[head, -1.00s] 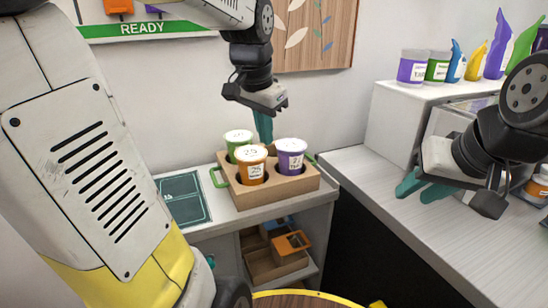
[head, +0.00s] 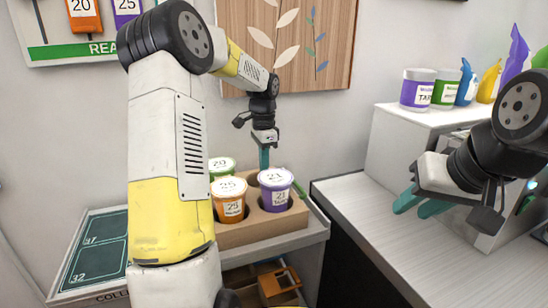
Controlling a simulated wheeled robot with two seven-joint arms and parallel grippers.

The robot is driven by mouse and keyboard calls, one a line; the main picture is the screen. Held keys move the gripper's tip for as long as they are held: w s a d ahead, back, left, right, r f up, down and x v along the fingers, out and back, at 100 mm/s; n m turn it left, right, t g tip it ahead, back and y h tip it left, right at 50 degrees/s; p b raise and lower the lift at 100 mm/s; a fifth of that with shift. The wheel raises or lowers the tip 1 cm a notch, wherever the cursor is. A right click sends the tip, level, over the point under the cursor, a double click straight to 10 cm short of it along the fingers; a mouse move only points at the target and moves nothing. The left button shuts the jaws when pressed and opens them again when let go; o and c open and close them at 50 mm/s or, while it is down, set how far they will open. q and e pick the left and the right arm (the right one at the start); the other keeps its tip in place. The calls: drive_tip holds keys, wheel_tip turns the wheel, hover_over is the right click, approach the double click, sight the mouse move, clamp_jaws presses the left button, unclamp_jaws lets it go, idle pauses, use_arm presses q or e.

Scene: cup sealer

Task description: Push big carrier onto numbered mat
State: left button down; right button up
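The big carrier (head: 262,230) is a brown cardboard box with green side handles, on the counter beneath the wall. It holds a green cup (head: 222,166), an orange cup (head: 229,200) marked 25 and a purple cup (head: 275,190) marked 21. The numbered mat (head: 95,262) is dark green with 37 and 32, to the left; my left arm hides the space between mat and carrier. My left gripper (head: 264,158) points down at the carrier's back, behind the purple cup; contact and finger gap are unclear. My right gripper (head: 419,206) is open and empty over the right counter.
A shelf below the carrier holds an orange carrier (head: 279,284). A wooden panel (head: 285,45) hangs behind.

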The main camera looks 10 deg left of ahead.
sight(252, 181)
use_arm(q)
wheel_tip(252, 181, down, 4)
drive_tip(key=s+a, duration=0.1)
drive_tip(key=a, duration=0.1)
drive_tip(key=shift+s+a+f, duration=0.3)
drive_tip(key=shift+s, duration=0.1)
drive_tip(key=shift+s+a, duration=0.25)
drive_tip(key=shift+a, duration=0.1)
